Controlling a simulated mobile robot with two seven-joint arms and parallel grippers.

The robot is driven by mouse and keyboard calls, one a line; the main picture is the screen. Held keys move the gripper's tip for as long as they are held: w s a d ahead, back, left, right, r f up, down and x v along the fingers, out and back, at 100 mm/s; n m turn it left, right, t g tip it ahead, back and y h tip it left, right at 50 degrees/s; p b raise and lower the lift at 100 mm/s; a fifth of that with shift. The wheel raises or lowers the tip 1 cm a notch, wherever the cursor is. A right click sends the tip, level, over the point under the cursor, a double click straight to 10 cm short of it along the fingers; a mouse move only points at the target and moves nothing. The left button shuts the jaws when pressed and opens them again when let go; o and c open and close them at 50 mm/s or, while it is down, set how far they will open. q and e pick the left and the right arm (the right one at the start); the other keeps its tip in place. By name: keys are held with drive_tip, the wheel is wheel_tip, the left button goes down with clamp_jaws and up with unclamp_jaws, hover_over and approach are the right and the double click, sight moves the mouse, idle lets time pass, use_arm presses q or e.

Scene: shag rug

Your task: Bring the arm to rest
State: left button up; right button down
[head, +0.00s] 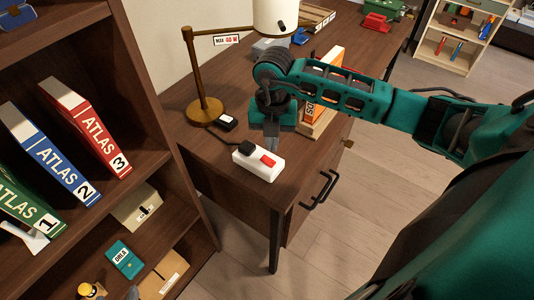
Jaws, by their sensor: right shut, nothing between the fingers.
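My right arm (345,92) is teal and reaches in from the right across the desk (200,155). Its forearm is roughly level and its wrist bends down over the desk. My right gripper (271,143) points down, shut and empty, just behind a white power strip (262,167). The strip has a red switch and a black plug in it. I cannot tell whether the fingertips touch the strip or the desk. My left gripper is not in view.
A brass lamp (196,75) stands left of the gripper, its shade above the wrist. An orange-and-white book (329,65) stands behind the forearm. A bookshelf (150,115) with atlases fills the left.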

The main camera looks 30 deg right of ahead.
drive_tip(key=shift+r+p, duration=0.3)
drive_tip(key=shift+r, duration=0.4)
drive_tip(key=shift+f, duration=0.1)
